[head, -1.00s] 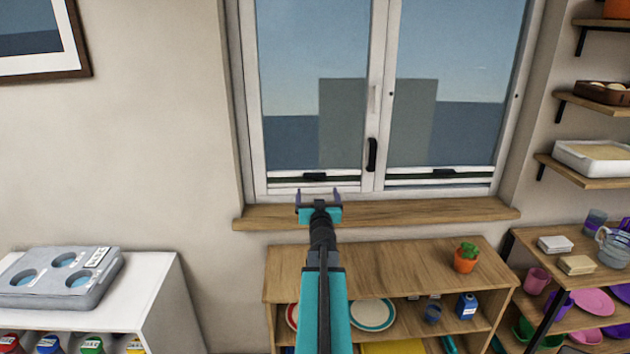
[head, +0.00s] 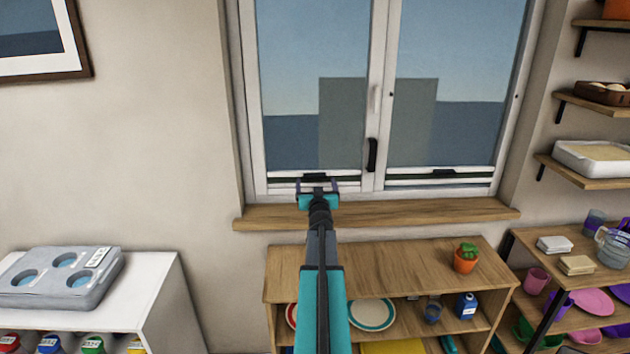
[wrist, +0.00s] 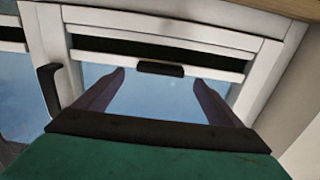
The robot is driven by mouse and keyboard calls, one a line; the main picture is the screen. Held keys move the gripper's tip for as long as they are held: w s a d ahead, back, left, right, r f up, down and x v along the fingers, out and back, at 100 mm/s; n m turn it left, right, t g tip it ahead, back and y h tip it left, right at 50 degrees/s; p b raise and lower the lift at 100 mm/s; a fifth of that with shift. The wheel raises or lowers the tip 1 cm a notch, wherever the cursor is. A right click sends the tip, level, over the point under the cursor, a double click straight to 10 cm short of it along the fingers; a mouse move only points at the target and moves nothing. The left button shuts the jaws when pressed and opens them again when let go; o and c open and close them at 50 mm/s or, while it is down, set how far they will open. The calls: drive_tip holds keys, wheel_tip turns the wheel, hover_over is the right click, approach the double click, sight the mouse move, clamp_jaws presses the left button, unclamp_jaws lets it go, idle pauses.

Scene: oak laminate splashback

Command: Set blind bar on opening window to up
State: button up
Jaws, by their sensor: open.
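The left window sash carries the black window handle (head: 372,155), and its pale blind bar has a black grip (head: 314,178) in the middle. The bar sits low, near the bottom of the glass. In the wrist view, which appears upside down, the blind bar (wrist: 215,70) crosses the picture and its black grip (wrist: 160,68) lies between my fingertips. My gripper (head: 318,187) is open, in front of the bar. In the wrist view my gripper (wrist: 160,80) has one finger on each side of the grip, apart from it.
The right pane has a similar low bar with a black grip (head: 443,172). A wooden sill (head: 430,209) juts out below the window. A wooden shelf unit with a potted plant (head: 467,257) stands below. Wall shelves (head: 590,180) are at the right.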

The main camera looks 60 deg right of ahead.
sight(316, 177)
drive_tip(key=shift+x, duration=1.9)
drive_tip(key=shift+c, duration=0.4)
drive_tip(key=c, duration=1.4)
